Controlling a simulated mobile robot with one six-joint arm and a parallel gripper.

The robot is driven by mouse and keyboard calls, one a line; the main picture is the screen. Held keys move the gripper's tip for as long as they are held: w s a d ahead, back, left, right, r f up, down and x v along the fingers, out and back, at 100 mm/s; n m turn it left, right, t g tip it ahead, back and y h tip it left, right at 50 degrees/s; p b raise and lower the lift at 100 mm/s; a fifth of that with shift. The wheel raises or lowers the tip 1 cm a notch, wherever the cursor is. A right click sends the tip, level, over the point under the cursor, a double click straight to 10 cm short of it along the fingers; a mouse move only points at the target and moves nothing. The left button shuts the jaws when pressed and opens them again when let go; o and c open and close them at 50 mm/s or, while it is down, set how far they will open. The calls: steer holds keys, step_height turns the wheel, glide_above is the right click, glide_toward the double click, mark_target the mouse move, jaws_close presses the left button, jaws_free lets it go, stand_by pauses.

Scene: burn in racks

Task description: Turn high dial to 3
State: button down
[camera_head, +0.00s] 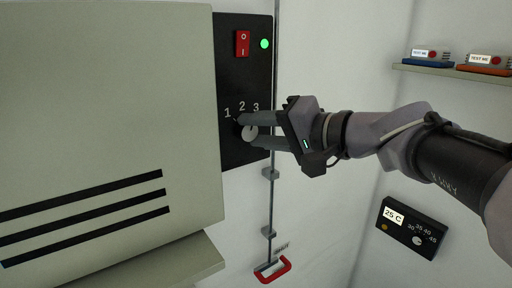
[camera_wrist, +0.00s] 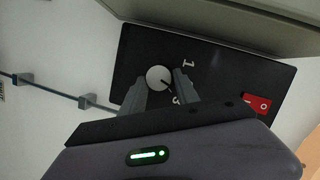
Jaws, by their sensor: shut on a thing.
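The high dial (camera_head: 249,133) is a round light knob on a black panel (camera_head: 233,160), below the printed numbers 1, 2 and 3. My gripper (camera_head: 246,129) reaches in from the right, with one finger above the knob and one below. In the wrist view, the dial (camera_wrist: 157,77) sits between the two fingers of my gripper (camera_wrist: 160,79), and they are shut on it. Its dark pointer line slants toward the side of the 3. The 2 is hidden behind a finger in that view.
A red switch (camera_head: 242,43) and a lit green lamp (camera_head: 264,44) are higher on the panel. A large beige cabinet (camera_head: 110,110) stands close on the left. A red handle (camera_head: 273,270) hangs on a rod below. A second dial box (camera_head: 408,228) is at lower right.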

steer(key=m+y+b, duration=0.1)
steer(key=m+b, duration=0.1)
steer(key=b, duration=0.1)
steer(key=f+m+b, duration=0.1)
steer(key=m+b, duration=0.2)
steer(key=b, duration=0.1)
steer(key=shift+d+m+y+b, duration=0.1)
steer(key=shift+m+y+b, duration=0.2)
steer(key=shift+y, duration=0.1)
steer(key=m+t+y+b, duration=0.1)
steer(key=m+b, duration=0.1)
steer(key=m, duration=0.1)
steer(key=shift+f+b, duration=0.1)
steer(key=shift+b, duration=0.2)
steer(key=shift+m+t+b, duration=0.4)
steer(key=shift+m+b, duration=0.4)
steer(key=shift+m, duration=0.6)
steer(key=c, duration=0.9)
jaws_free()
